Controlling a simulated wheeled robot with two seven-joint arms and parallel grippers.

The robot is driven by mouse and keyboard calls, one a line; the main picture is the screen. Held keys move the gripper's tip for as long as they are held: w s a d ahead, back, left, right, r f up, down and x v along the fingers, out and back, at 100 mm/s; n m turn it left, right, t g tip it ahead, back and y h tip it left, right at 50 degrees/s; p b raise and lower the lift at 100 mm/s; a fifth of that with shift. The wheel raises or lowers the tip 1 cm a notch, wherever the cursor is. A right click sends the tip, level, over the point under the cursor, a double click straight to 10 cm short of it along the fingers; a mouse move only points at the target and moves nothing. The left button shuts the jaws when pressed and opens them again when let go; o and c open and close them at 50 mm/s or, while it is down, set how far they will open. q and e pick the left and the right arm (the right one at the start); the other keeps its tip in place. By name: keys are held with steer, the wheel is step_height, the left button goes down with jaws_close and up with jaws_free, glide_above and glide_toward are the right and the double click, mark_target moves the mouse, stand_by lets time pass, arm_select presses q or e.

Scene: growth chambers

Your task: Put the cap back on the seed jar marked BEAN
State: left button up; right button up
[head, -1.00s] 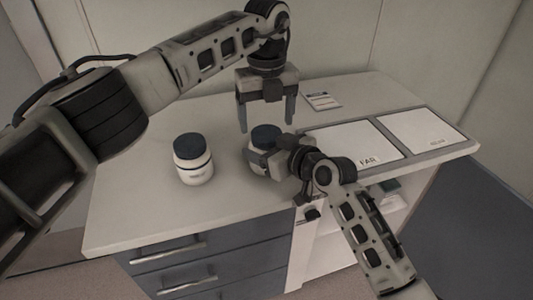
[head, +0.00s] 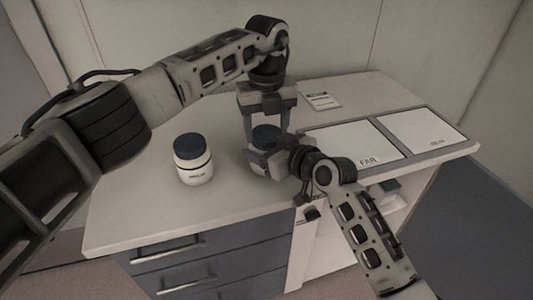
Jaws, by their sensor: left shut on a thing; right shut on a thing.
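A white jar (head: 256,165) stands on the counter, mostly hidden behind my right gripper (head: 262,158), which is shut on its body from the right. A dark blue cap (head: 265,133) sits on top of this jar. My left gripper (head: 266,136) points down from above and is shut on the cap, one finger on each side. Whether the cap is fully seated cannot be told. A second white jar (head: 195,171) with a dark blue cap (head: 189,146) stands upright to the left, untouched. Its label is too small to read, and the held jar's label is hidden.
Two white panels lie on the right of the counter, one marked FAR (head: 338,142) and one with unreadable print (head: 418,131). A small card (head: 323,100) lies behind them. Drawers (head: 205,265) are below the front edge. The counter's left part is clear around the second jar.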

arm_select(q)
steer(key=m, duration=0.3)
steer(key=o, duration=1.1)
steer(key=shift+r, duration=2.25)
steer(key=shift+c, duration=0.4)
step_height(320, 180, up, 4)
steer(key=n, duration=0.3)
steer(key=shift+f, duration=0.25)
